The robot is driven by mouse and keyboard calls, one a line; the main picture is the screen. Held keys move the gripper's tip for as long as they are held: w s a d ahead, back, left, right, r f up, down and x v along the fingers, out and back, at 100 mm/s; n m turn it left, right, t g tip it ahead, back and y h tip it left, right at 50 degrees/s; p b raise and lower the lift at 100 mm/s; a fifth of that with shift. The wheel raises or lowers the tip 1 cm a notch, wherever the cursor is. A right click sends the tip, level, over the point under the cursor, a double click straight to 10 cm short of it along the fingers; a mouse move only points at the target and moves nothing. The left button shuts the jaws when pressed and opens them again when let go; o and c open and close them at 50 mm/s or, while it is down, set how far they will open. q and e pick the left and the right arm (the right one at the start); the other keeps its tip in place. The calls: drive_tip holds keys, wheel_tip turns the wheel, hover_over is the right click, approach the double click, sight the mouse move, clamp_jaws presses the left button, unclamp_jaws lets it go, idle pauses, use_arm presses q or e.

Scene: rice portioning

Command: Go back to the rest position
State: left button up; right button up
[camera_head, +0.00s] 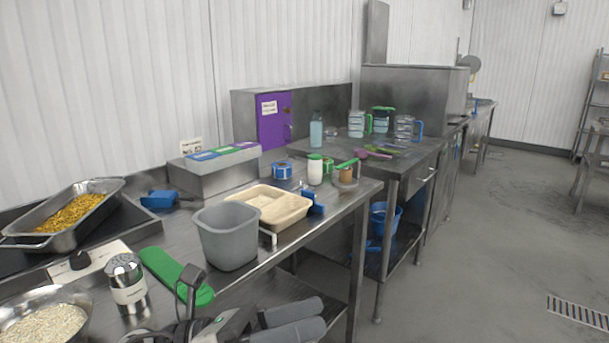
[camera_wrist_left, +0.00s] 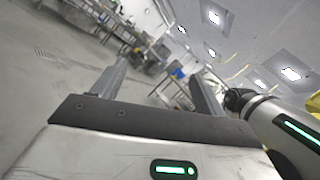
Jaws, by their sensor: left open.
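My left gripper (camera_head: 321,317) is at the bottom middle of the head view, in front of the steel table's near edge. Its two grey fingers point right and stand apart with nothing between them. In the left wrist view the open fingers (camera_wrist_left: 157,78) also show empty, with the floor and distant tables beyond. A grey bin (camera_head: 228,240) stands on the table above and left of the gripper. A steel bowl of rice (camera_head: 42,322) is at the lower left. A beige tray (camera_head: 268,208) sits behind the bin. My right gripper is not in view.
A steel pan of yellow food (camera_head: 68,215) is at the far left. A blue bucket (camera_head: 381,219) is under the table.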

use_arm(q)
drive_tip(key=w+a+f+n+t+y+b, duration=0.15)
drive_tip(key=a+f+n+t+y, duration=0.4)
drive_tip(key=n, duration=0.85)
drive_tip(key=w+a+f+n+t+y, duration=0.2)
drive_tip(key=f+n+t+y, duration=0.45)
drive_tip(key=n, duration=0.75)
drive_tip(key=s+a+f+n+g+y, duration=0.2)
drive_tip(key=s+f+n, duration=0.4)
drive_tip(key=f, duration=0.4)
drive_tip(key=s+a+f+n+g+y+b, duration=0.1)
drive_tip(key=s+a+f+n+g+y, duration=0.1)
drive_tip(key=s+f+n, duration=0.3)
wheel_tip(320, 180, down, 6)
drive_tip(key=a+n+y, duration=0.1)
drive_tip(key=n, duration=0.3)
drive_tip(key=shift+s+a+r+n+b, duration=0.2)
drive_tip(key=shift+s+a+n+b, duration=0.1)
drive_tip(key=shift+s, duration=0.05)
